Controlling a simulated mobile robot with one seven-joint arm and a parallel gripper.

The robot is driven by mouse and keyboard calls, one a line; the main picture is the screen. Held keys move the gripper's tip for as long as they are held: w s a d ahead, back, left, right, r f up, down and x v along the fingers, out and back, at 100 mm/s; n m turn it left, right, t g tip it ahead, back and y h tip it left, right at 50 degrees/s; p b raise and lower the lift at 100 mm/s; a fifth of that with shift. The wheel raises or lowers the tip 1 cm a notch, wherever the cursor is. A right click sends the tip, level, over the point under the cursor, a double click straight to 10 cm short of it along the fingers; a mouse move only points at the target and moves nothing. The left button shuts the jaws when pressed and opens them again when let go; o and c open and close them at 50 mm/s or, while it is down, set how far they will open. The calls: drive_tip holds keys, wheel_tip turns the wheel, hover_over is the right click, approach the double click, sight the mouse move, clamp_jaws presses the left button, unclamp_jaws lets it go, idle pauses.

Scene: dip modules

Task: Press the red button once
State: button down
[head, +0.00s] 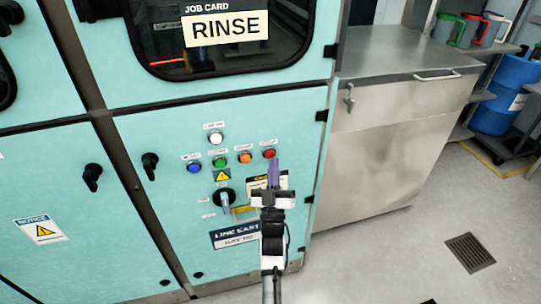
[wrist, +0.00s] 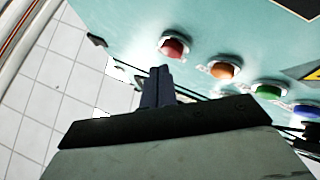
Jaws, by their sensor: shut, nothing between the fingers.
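The red button (head: 269,153) is at the right end of a row of buttons on the teal cabinet door. It also shows in the wrist view (wrist: 173,46), at the top middle. My gripper (head: 273,165) is shut and empty, its fingers pointing up toward the panel just below the red button in the head view. In the wrist view the fingertips (wrist: 158,72) are just below and left of the red button in the picture. A gap shows between the tips and the button there; its depth is hard to tell.
An orange button (head: 245,157), a green button (head: 219,162) and a blue button (head: 194,167) sit left of the red one. A white button (head: 215,137) is above them. A rotary switch (head: 225,197) is below. A steel cabinet (head: 380,150) stands at the right.

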idle(0.4)
drive_tip(key=shift+w+a+b, duration=0.1)
drive_tip(key=shift+w+b, duration=0.3)
drive_tip(key=shift+w, duration=0.05)
drive_tip(key=shift+w+a+b, duration=0.15)
drive_tip(key=shift+w+b, duration=0.2)
drive_tip(key=shift+w, duration=0.05)
idle(0.5)
drive_tip(key=shift+s, duration=0.15)
drive_tip(key=shift+s+d, duration=0.25)
drive_tip(key=shift+s, duration=0.4)
drive_tip(key=shift+s+d, duration=0.25)
drive_tip(key=shift+s, duration=0.55)
drive_tip(key=shift+s+d, duration=0.3)
drive_tip(key=shift+s, duration=0.5)
drive_tip(key=shift+s+d, duration=0.25)
drive_tip(key=shift+s, duration=0.55)
